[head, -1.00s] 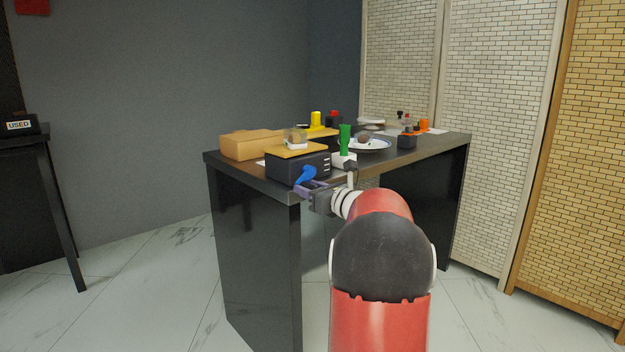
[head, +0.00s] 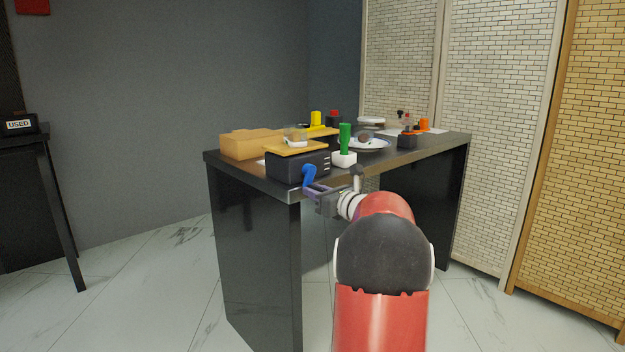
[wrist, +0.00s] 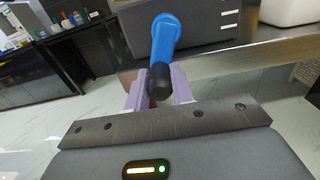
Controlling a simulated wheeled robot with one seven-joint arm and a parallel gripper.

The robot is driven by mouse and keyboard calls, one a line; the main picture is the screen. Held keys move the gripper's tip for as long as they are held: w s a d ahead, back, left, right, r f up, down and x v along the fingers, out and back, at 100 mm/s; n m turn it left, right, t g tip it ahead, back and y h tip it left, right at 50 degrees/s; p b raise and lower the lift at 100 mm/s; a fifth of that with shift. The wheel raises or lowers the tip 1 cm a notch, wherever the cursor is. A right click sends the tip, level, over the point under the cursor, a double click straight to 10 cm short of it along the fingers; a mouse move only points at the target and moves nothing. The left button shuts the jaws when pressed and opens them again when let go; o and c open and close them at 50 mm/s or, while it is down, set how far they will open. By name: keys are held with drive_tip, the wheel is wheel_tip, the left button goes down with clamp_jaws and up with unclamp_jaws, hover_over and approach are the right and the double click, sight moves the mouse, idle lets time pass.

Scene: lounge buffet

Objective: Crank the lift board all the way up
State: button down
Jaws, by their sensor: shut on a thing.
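The lift is a dark box (head: 288,168) at the near corner of the black table, with white marks on its side. Its yellow-tan board (head: 296,149) lies level just above the box top and bears a small clear-and-white item (head: 294,136). The blue crank (head: 309,174) is on the box's near face, its arm hanging almost straight down. It also shows in the wrist view (wrist: 166,38), ending in a black knob (wrist: 159,80). My gripper (head: 313,193) is at the crank's lower end. In the wrist view its purple fingers (wrist: 158,92) are shut around the knob.
A cardboard box (head: 248,145) stands left of the lift. A green-handled item on a white base (head: 344,158) stands close on the right. A plate (head: 368,144) and several small items are farther back. Open floor lies before the table (head: 252,260).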

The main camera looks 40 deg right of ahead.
drive_tip(key=shift+d, duration=0.1)
drive_tip(key=shift+w+d+p, duration=0.1)
drive_tip(key=shift+d+p, duration=0.45)
drive_tip(key=shift+d, duration=0.8)
drive_tip(key=shift+w+d+r+p, duration=0.1)
drive_tip(key=shift+d+r+p, duration=0.75)
drive_tip(key=shift+p, duration=0.3)
drive_tip(key=shift+d+f, duration=0.2)
drive_tip(key=shift+d+r+p, duration=0.25)
drive_tip(key=shift+r, duration=0.35)
drive_tip(key=shift+d+r+p, duration=0.25)
drive_tip(key=shift+r, duration=0.35)
